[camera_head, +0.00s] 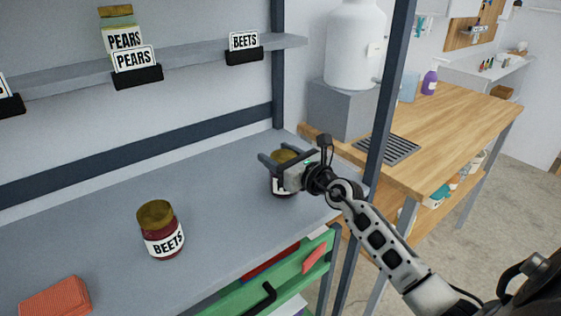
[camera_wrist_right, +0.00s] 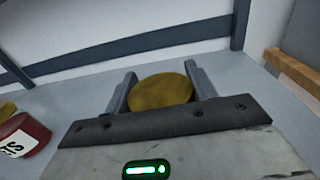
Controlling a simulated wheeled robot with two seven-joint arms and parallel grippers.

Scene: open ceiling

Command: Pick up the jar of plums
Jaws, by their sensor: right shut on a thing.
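A jar with a gold lid (camera_head: 284,157) stands on the grey shelf surface (camera_head: 225,205) near its right end. My right gripper (camera_head: 277,158) is around the upper part of this jar and shut on it. Its label is mostly hidden behind the gripper, so I cannot read the name. In the right wrist view the gold lid (camera_wrist_right: 161,92) sits between the two fingers (camera_wrist_right: 158,85). The jar looks upright and appears to rest on the shelf. My left gripper is not in view.
A beets jar (camera_head: 162,232) stands to the left, and a red-orange block (camera_head: 56,298) lies at front left. A pears jar (camera_head: 121,32) stands on the upper shelf. A dark post (camera_head: 378,130) rises close to my right arm. A green drawer (camera_head: 270,285) is below.

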